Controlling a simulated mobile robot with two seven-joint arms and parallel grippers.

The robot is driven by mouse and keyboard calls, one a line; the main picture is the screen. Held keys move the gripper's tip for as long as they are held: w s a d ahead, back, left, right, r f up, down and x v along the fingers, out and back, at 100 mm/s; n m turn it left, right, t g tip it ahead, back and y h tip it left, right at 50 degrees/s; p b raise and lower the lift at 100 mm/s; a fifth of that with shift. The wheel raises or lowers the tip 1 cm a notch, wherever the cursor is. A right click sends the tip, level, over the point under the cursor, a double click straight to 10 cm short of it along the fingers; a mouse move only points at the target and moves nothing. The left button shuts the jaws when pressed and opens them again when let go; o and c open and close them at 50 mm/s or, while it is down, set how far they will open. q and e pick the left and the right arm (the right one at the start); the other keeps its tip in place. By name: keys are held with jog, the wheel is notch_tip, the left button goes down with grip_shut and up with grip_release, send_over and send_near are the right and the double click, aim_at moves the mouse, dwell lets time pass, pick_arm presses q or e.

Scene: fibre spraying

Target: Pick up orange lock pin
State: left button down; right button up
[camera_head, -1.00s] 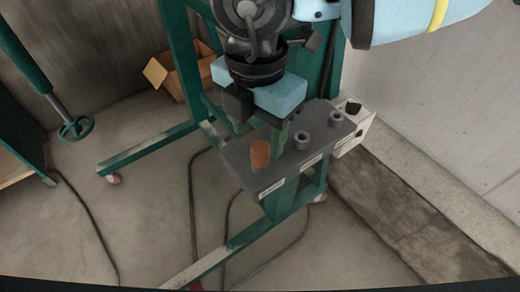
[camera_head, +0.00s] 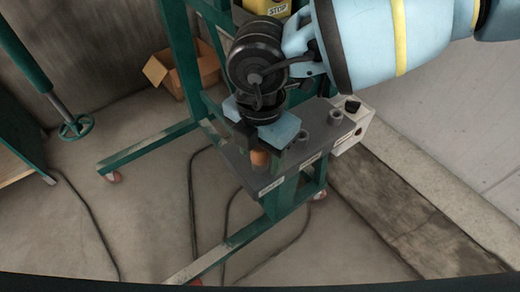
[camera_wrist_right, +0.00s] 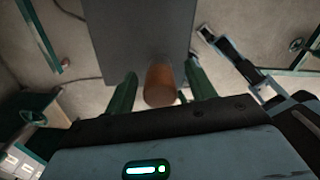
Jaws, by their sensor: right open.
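The orange lock pin (camera_head: 259,158) stands upright at the left end of a grey holder plate (camera_head: 240,172). In the right wrist view the orange lock pin (camera_wrist_right: 160,86) shows between the two green fingers of my right gripper (camera_wrist_right: 158,88). The fingers are open, with a gap on each side of the pin. In the head view my right gripper (camera_head: 262,140) is right over the pin's end of the plate, and its body hides part of the pin and plate. My left gripper is not in view.
A grey socket (camera_head: 335,117) stands on the plate's right part. A green frame (camera_head: 285,195) carries the plate. A white box with a black knob (camera_head: 353,106) is at the right end. A cardboard box (camera_head: 172,72) and cables lie on the floor behind and left.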

jog(key=c, duration=1)
jog(key=shift+c, duration=0.2)
jog(key=shift+r, duration=0.1)
jog(key=shift+r, duration=0.4)
jog(key=r, duration=0.2)
jog(key=shift+s+d+r, duration=0.2)
jog(key=shift+d+r, duration=0.05)
jog(key=shift+r, duration=0.1)
jog(key=s+d, duration=0.3)
jog(key=s+d+b, duration=0.1)
jog(key=s+d, duration=0.2)
jog(key=d, duration=0.1)
jog(key=s+d+r, duration=0.1)
jog(key=s+d, duration=0.2)
jog(key=s, duration=0.1)
jog(key=shift+d+r+b, duration=0.1)
jog(key=shift+d+b, duration=0.1)
jog(key=shift+b, duration=0.2)
jog(key=shift+s+d+r, duration=0.1)
jog(key=shift+s+d, duration=0.2)
jog(key=shift+d, duration=0.1)
